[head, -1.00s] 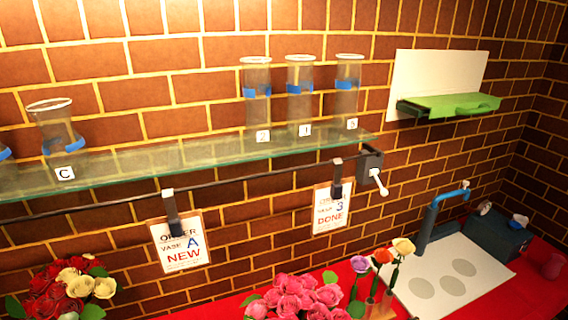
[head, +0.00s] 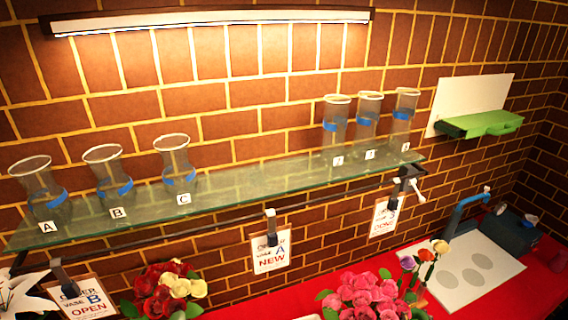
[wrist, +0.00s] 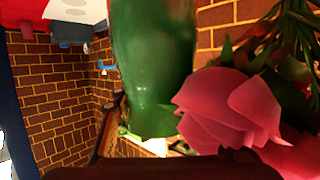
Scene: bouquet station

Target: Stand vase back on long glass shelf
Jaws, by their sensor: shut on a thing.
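The long glass shelf (head: 232,185) runs along the brick wall in the head view. Clear vases with blue bands stand upright on it. Vase A (head: 42,188), vase B (head: 112,178) and vase C (head: 176,165) are at the left. Three narrower numbered vases (head: 335,125), (head: 367,120), (head: 403,118) are at the right end. My gripper is outside the head view. In the wrist view, a dark part of my gripper (wrist: 165,168) crosses the bottom, shut on a large shiny green thing (wrist: 152,65). Whether this is a vase or a stem is unclear. A pink flower (wrist: 232,108) is close beside it.
A rail with order cards (head: 271,250), (head: 385,216) hangs below the shelf. The red table (head: 500,294) holds pink flowers (head: 362,292), red and cream flowers (head: 168,288) and a white board (head: 465,270). The shelf between vase C and the numbered vases is clear.

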